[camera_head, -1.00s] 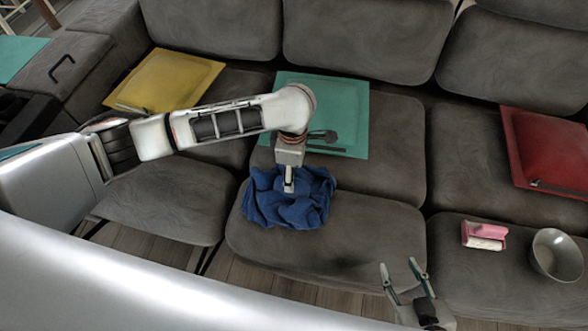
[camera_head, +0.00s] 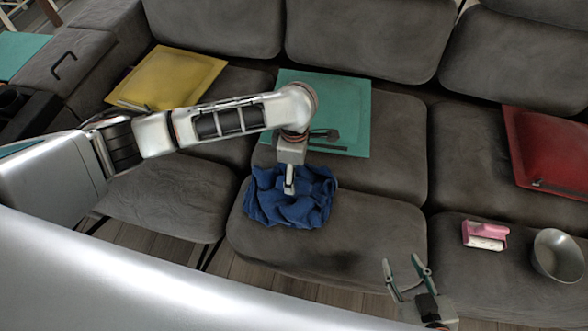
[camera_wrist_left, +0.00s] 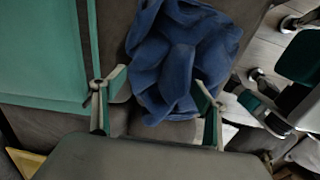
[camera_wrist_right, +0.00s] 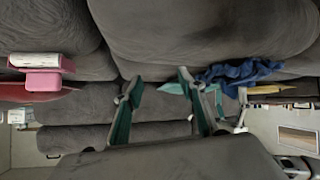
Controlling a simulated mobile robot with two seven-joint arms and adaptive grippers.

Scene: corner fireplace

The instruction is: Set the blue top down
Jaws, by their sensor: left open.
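The blue top (camera_head: 308,208) lies crumpled on the middle seat cushion near its front left. My left gripper (camera_head: 289,188) is directly over the top, pointing down, and partly covers it. In the left wrist view, the left fingers (camera_wrist_left: 157,108) are spread wide, with folds of the blue top (camera_wrist_left: 180,60) between and beyond them. I cannot tell whether a finger touches the cloth. My right gripper (camera_head: 404,270) is open and empty in front of the sofa. In the right wrist view its fingers (camera_wrist_right: 160,88) are apart, and the blue top (camera_wrist_right: 235,74) shows beyond them.
A teal square (camera_head: 352,110) with a dark utensil lies behind the top. A yellow square (camera_head: 165,78) is at left and a red one (camera_head: 553,150) at right. A pink-and-white object (camera_head: 485,236) and a grey bowl (camera_head: 557,256) sit on the right cushion.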

